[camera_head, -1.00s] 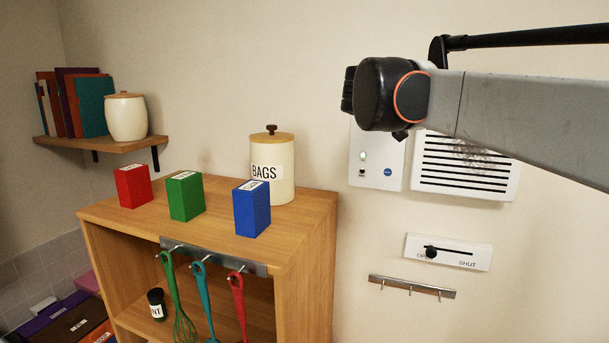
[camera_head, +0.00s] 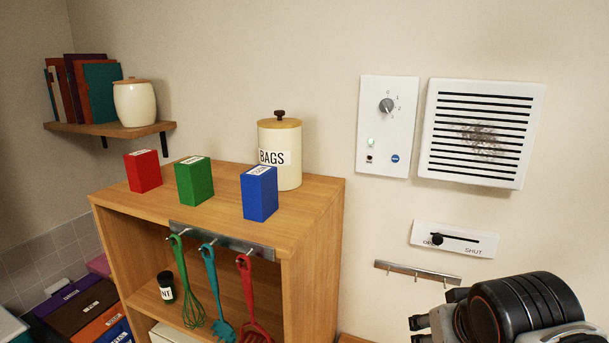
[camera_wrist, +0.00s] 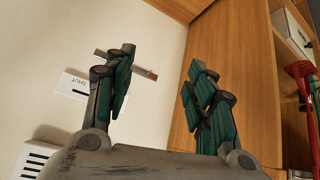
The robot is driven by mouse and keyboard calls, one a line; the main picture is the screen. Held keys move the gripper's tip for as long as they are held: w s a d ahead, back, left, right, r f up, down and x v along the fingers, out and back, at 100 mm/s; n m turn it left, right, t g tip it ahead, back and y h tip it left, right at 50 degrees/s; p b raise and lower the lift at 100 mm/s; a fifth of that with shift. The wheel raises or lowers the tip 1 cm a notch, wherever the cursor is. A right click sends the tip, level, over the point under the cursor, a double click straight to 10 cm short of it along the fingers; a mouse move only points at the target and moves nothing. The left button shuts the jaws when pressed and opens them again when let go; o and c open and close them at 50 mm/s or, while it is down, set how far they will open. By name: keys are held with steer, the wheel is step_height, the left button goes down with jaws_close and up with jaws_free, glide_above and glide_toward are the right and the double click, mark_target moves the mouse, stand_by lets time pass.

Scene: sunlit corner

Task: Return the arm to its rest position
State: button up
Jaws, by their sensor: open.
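My gripper (camera_wrist: 158,82) is open and empty in the wrist view. Its two green-padded fingers stand apart, with the pale wall and the wooden cabinet side behind them. In the head view my wrist (camera_head: 520,310) shows at the lower right corner, below the white slider panel (camera_head: 454,239). The rest of the arm is outside that view, and most of the gripper is cut off at the frame's bottom edge.
The wooden cabinet (camera_head: 318,230) bears a BAGS jar (camera_head: 281,140) and red (camera_head: 143,171), green (camera_head: 194,181) and blue (camera_head: 260,194) boxes. Utensils hang below. The wall carries a knob panel (camera_head: 387,140), a vent (camera_head: 480,180) and an empty hook rail (camera_head: 417,272).

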steer(key=s+a+f+b, duration=0.1)
steer(key=f+b, duration=1.4)
steer(key=f, duration=0.1)
steer(key=s+a+f+y+b, duration=0.1)
steer(key=s+f+b, duration=0.1)
steer(key=f+b, duration=1.2)
step_height(320, 180, down, 3)
steer(key=shift+s+f+n+b, duration=0.15)
steer(key=shift+f+n+b, duration=0.05)
steer(key=shift+n+b, duration=0.15)
steer(key=shift+c, duration=0.5)
